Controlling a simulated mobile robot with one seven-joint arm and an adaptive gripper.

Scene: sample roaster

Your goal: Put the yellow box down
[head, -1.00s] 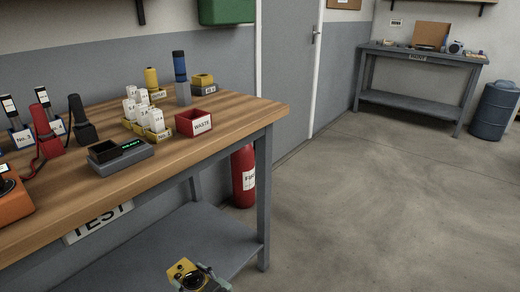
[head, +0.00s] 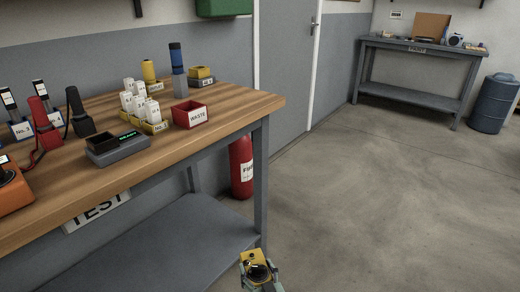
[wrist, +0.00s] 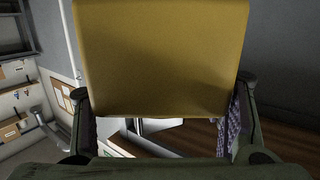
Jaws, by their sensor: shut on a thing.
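The yellow box (wrist: 160,60) fills the upper middle of the wrist view, between the two fingers of my gripper (wrist: 165,112). My gripper is shut on it. In the head view the yellow box (head: 254,258) shows at the bottom edge, with my gripper (head: 262,278) around it, in front of the right end of the wooden workbench and below its top. The box is held in the air, apart from the bench. The lower part of my gripper is cut off by the frame edge.
The wooden workbench (head: 225,112) carries a red waste bin (head: 189,115), a grey device (head: 117,149), white bottles and handsets. Its grey lower shelf (head: 170,250) looks bare. A fire extinguisher (head: 241,168) stands behind the bench leg. Open floor lies right; a second bench (head: 420,98) and barrel (head: 493,103) stand far back.

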